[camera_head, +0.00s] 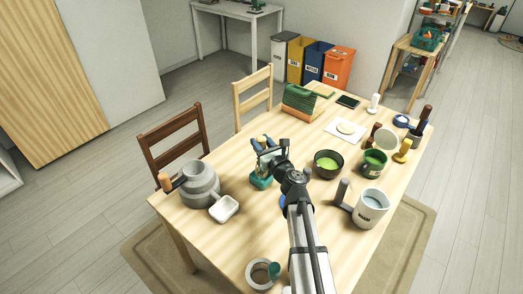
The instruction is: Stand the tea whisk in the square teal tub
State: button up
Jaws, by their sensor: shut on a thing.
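My gripper (264,147) is above the left-middle part of the table, at the end of my arm. It is shut on a small tan thing that shows between its fingers, which looks like the tea whisk (262,138). The whisk is mostly hidden by the gripper. The square teal tub (260,182) stands on the table just below the gripper, partly covered by it. I cannot tell whether the whisk's lower end is inside the tub or above it.
A grey pot (200,190) and a white dish (224,209) stand left of the tub. A dark bowl of green liquid (327,164), a green mug (374,163) and a white pitcher (371,208) stand to the right. A green-and-wood holder (301,102) is behind.

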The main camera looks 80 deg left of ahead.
jog(key=shift+f, duration=1.55)
jog(key=o, duration=1)
jog(key=shift+f, duration=0.1)
jog(key=shift+o, duration=0.2)
jog(key=shift+d, duration=0.2)
jog(key=v, duration=1.1)
jog(key=shift+w+d, duration=0.2)
jog(key=shift+d, duration=0.1)
